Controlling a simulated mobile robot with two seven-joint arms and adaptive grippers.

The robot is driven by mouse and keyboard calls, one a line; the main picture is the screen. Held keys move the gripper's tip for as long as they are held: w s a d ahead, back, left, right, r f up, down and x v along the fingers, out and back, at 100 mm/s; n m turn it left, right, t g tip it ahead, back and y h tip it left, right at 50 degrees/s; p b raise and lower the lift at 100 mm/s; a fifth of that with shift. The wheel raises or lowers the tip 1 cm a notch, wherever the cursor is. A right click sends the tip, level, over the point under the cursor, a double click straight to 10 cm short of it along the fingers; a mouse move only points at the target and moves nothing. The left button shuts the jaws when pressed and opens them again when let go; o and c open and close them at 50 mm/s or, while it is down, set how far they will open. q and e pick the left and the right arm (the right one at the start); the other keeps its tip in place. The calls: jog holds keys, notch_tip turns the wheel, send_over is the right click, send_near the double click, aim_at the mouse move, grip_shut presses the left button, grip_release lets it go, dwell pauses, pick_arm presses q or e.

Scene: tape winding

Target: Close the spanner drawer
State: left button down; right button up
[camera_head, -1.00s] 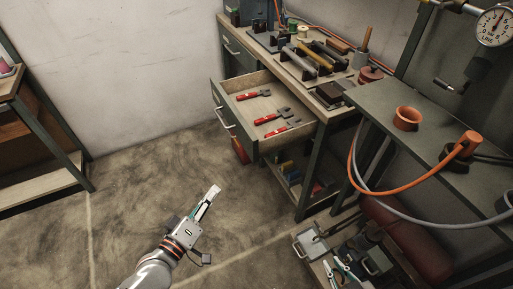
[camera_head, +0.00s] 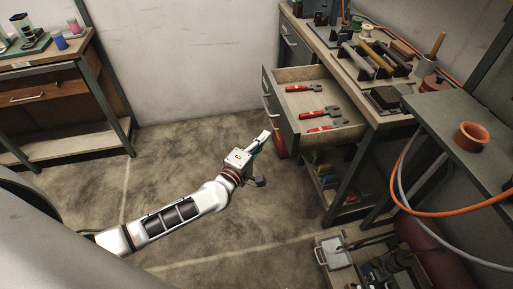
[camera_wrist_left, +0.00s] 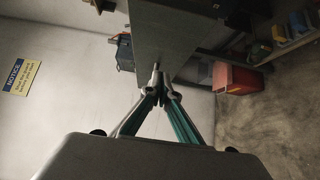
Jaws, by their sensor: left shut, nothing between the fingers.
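The spanner drawer (camera_head: 318,134) is pulled out of the bench and stands open. Red-handled spanners (camera_head: 314,115) lie inside it. Its grey-green front carries a bar handle (camera_head: 268,106). My left gripper (camera_head: 264,136) is shut and empty, just in front of the lower near part of the drawer front. In the left wrist view its fingertips (camera_wrist_left: 155,88) are together and point at the drawer front (camera_wrist_left: 172,38). I cannot tell whether they touch it. My right gripper is not in view.
The bench top (camera_head: 347,60) above the drawer holds tools and blocks. A red box (camera_wrist_left: 235,78) is below the drawer. A shelf unit (camera_head: 60,155) stands at the left. A grey table (camera_head: 470,125) with hoses is at the right. Floor between is clear.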

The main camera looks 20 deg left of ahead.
aim_at(284, 126)
pick_arm(q)
jog(key=w+d, duration=0.3)
jog(key=shift+w+d, duration=0.2)
jog(key=shift+d, duration=0.1)
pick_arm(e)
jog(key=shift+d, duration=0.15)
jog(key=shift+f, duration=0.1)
